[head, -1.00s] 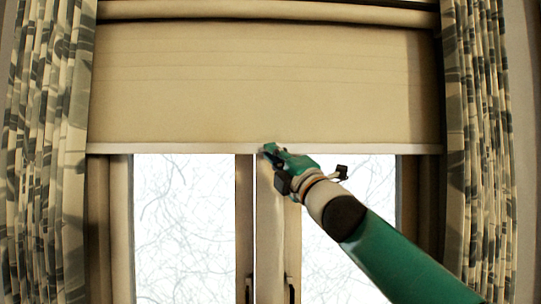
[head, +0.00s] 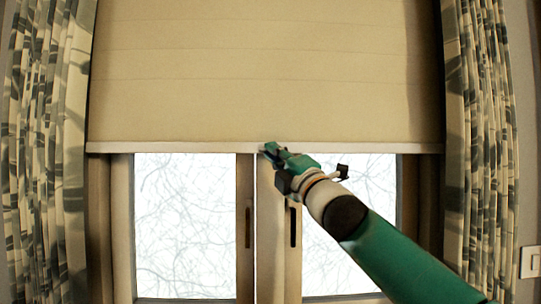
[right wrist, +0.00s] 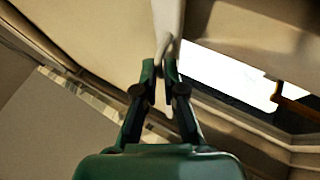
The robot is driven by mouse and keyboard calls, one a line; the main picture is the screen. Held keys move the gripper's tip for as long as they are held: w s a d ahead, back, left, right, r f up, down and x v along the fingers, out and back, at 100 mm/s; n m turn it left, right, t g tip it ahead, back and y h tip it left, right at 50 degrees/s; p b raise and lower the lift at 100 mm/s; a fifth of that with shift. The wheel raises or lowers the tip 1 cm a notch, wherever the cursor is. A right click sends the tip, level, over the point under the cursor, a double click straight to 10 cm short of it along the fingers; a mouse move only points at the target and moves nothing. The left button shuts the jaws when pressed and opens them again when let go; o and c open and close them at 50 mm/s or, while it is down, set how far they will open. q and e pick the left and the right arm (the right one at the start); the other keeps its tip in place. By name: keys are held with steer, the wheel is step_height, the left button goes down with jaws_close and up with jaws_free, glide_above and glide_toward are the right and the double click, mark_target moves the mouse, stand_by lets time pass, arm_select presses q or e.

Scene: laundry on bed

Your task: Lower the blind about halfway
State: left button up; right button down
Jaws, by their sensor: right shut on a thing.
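The beige blind (head: 262,70) hangs across the upper part of the window in the head view. Its pale bottom bar (head: 180,147) looks level, and glass shows below it. My right gripper (head: 268,150) is at the middle of this bar, with its arm reaching up from the lower right. My left gripper is not in view.
Patterned curtains hang at the left (head: 42,150) and right (head: 480,150). Two window panes stand below the bar, with a dark handle (head: 248,226) on the middle frame. A light switch (head: 529,262) is on the wall at the lower right.

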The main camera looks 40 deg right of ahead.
stand_by(0.3)
steer(key=c, duration=1.3)
jaws_free()
steer(key=shift+w+d+f, duration=0.1)
steer(key=v, duration=1.2)
